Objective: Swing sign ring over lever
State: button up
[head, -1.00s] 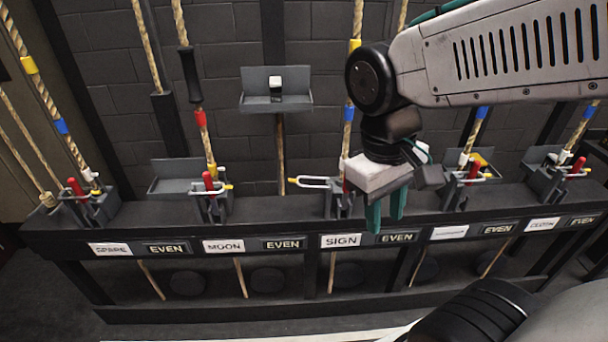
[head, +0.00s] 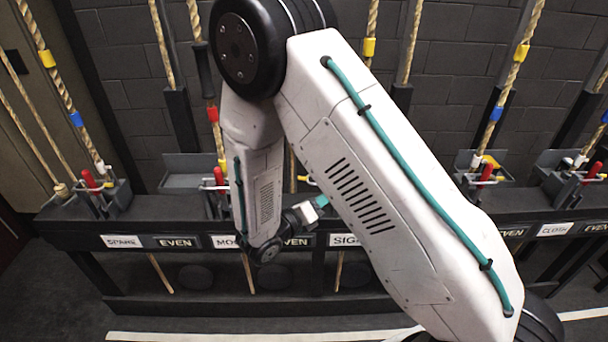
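The SIGN label (head: 345,240) is on the front rail near the middle. The SIGN lever and most of its ring are hidden behind my arm. Only a small yellow tip of the ring (head: 304,178) shows, sticking out to the left. The SIGN rope with its yellow band (head: 369,47) shows above my arm. My gripper (head: 321,201) is low in front of the rail, just below the yellow tip and left of the hidden lever. A teal finger shows, pointing right; whether the fingers are open is unclear.
The red MOON lever (head: 219,178) stands close left of my gripper. The red SPARE lever (head: 89,180) is at the far left. More red levers (head: 487,171) stand to the right. The dark floor (head: 75,305) in front is clear.

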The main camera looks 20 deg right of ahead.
jog(key=w+a+f+n+t+y, duration=0.25)
jog(key=w+a+n+t, duration=0.4)
jog(key=n, duration=0.35)
jog(key=w+d+r+n, duration=0.1)
jog(key=w+d, duration=0.4)
jog(key=w, duration=0.1)
jog(key=shift+d+r+t+y, duration=0.3)
jog(key=shift+r+t+y, duration=0.05)
jog(key=shift+c, duration=0.2)
grip_shut()
